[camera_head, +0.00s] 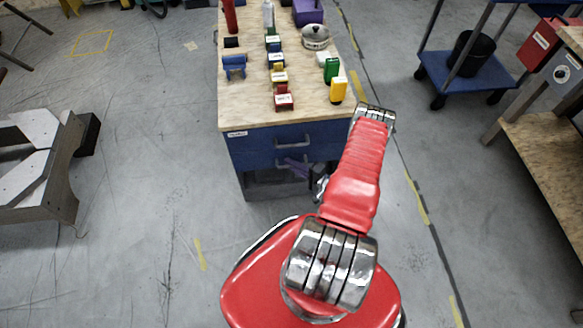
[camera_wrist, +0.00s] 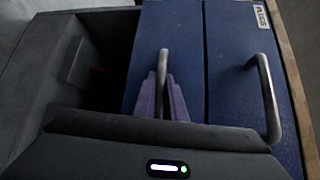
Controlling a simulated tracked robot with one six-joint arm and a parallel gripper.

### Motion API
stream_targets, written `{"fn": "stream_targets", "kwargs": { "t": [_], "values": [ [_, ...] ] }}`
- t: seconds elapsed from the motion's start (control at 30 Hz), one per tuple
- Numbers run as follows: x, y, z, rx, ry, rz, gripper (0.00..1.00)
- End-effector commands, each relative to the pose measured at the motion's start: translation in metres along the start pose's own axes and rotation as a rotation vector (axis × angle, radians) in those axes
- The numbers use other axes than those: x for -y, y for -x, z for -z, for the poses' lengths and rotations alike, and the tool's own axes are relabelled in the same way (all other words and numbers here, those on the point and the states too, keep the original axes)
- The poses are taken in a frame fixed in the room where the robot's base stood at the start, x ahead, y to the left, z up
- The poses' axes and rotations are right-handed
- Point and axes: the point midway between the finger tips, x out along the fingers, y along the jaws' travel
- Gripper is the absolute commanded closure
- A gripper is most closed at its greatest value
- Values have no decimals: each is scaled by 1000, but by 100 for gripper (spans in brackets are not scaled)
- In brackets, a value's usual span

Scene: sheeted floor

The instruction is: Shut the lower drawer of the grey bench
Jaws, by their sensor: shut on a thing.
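The bench (camera_head: 242,112) has a wooden top, blue drawer fronts and a grey lower part. Its upper drawer (camera_head: 255,145) looks flush, and its handle also shows in the wrist view (camera_wrist: 270,100). The lower drawer (camera_wrist: 140,65) is just below it, with a blue front and a grey bar handle (camera_wrist: 163,62). In the wrist view the two fronts lie side by side with only a thin seam, and I see no clear gap. My gripper (camera_wrist: 163,100) has purple fingers on both sides of the lower handle, shut on it. In the head view the gripper (camera_head: 297,167) is partly hidden.
Toy-like coloured blocks (camera_head: 277,76), a lidded pot (camera_head: 315,36) and a purple bin (camera_head: 307,12) stand on the bench. Below the drawers is a dark open recess (camera_wrist: 85,60). A blue cart (camera_head: 465,75) stands right; a grey-white frame (camera_head: 35,150) stands left. Floor left of the bench is clear.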

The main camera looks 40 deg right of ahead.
Motion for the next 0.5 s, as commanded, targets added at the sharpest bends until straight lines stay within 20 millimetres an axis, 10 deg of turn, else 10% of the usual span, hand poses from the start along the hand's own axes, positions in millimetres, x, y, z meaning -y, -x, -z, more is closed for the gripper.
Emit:
{"fn": "stream_targets", "kwargs": {
  "t": [0.3, 0.5],
  "values": [
    [0, -1, 3, -4, 5, -2, 72],
    [2, -1, 3, -3, 6, 1, 71]
  ]
}}
